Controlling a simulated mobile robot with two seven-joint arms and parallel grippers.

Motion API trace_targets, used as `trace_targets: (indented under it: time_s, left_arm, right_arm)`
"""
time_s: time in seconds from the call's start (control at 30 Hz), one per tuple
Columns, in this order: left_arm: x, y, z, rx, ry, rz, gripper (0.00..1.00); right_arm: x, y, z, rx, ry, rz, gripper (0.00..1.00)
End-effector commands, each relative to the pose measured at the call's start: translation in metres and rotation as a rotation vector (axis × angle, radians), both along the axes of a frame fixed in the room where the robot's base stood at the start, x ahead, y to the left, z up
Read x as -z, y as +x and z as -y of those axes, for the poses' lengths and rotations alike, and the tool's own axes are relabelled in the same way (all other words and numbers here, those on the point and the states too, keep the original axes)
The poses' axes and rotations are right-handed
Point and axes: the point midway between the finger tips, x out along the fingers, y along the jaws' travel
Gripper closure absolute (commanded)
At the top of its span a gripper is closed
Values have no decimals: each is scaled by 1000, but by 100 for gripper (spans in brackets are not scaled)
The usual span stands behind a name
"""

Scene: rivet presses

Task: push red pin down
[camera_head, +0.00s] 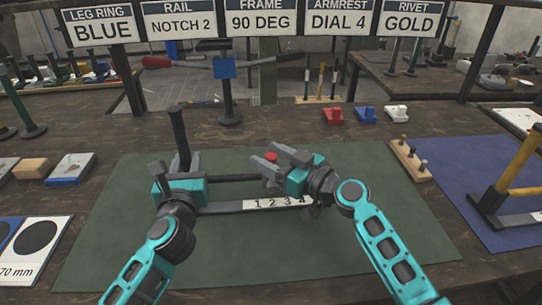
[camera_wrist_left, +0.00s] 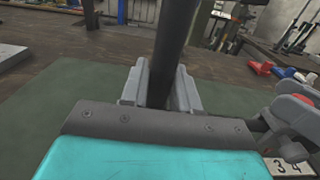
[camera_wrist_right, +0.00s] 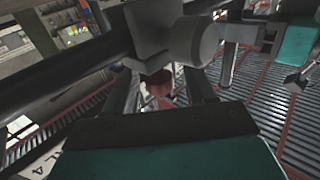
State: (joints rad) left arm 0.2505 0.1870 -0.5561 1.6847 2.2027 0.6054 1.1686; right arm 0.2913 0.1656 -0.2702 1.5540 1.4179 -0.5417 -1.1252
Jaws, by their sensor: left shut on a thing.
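A dark frame lies on the green mat, with an upright black post (camera_head: 179,135), a rear bar (camera_head: 233,178) and a front bar (camera_head: 225,207) with a strip marked 1 2 3 4. My left gripper (camera_head: 180,163) is shut on the post, which stands between its fingers in the left wrist view (camera_wrist_left: 165,80). The small red pin (camera_head: 271,156) is at the right end of the rear bar. My right gripper (camera_head: 276,162) is open there, fingers spread on either side of the pin. In the right wrist view the red pin (camera_wrist_right: 159,84) shows between the fingers, partly shadowed.
A blue clamp stand (camera_head: 228,85) with a red-handled bar stands behind the mat. Red, blue and white blocks (camera_head: 365,114) sit at the back right. A wooden pin rack (camera_head: 410,160) is right of the mat. A yellow-posted frame (camera_head: 515,170) stands on a blue mat.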

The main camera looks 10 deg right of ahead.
Motion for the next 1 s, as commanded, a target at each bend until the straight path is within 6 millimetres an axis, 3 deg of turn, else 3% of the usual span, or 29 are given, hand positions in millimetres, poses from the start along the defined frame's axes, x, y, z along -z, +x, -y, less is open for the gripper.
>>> trace_targets:
  time_s: [0.33, 0.7, 1.0]
  left_arm:
    - [-1, 0, 0, -1, 0, 1, 100]
    - [-1, 0, 0, -1, 0, 1, 100]
    - [-1, 0, 0, -1, 1, 1, 100]
  right_arm:
    - [0, -8, 9, 2, 0, 1, 45]
    - [1, -63, 61, 0, -1, -2, 45]
    - [-1, -86, 82, 0, 0, 0, 45]
